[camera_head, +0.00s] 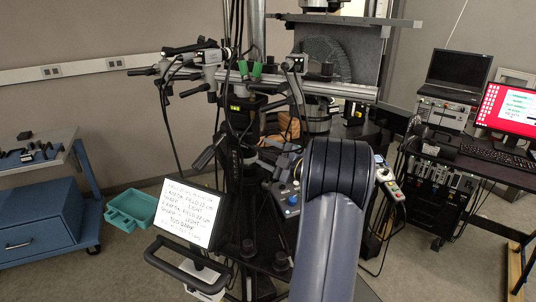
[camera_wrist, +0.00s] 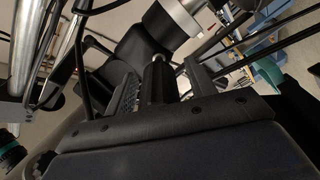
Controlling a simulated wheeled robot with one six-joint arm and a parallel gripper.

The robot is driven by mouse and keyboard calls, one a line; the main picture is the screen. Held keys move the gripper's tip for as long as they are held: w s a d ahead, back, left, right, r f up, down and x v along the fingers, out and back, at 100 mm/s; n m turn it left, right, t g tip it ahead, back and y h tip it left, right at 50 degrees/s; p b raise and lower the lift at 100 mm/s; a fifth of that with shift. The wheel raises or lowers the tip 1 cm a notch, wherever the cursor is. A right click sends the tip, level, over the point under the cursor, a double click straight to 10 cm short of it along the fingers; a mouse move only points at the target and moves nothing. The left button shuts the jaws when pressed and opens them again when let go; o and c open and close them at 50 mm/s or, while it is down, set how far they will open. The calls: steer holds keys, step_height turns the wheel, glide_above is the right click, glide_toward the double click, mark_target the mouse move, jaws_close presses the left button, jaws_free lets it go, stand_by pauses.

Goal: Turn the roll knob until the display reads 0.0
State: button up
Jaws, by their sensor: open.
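In the wrist view my gripper (camera_wrist: 160,82) is open, with one ribbed finger on each side of a dark upright cylinder (camera_wrist: 158,80). The cylinder looks like a knob or handle, but I cannot tell whether it is the roll knob. Contact with the fingers is not clear. In the head view my arm hides the middle of the instrument, and I cannot make out my gripper there. A small lit yellow-green readout (camera_head: 237,108) sits on the instrument's column; its figures are too small to read.
A tilted white text screen (camera_head: 188,212) stands at the front left. A control box with a blue knob (camera_head: 292,199) is beside my arm. Cables and black handles crowd the column. A blue cart (camera_head: 45,215) is left; a desk with a red monitor (camera_head: 508,108) is right.

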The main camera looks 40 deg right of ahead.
steer(key=shift+s, duration=0.1)
steer(key=b+v, duration=0.2)
steer(key=v, duration=0.8)
steer(key=shift+s, duration=0.3)
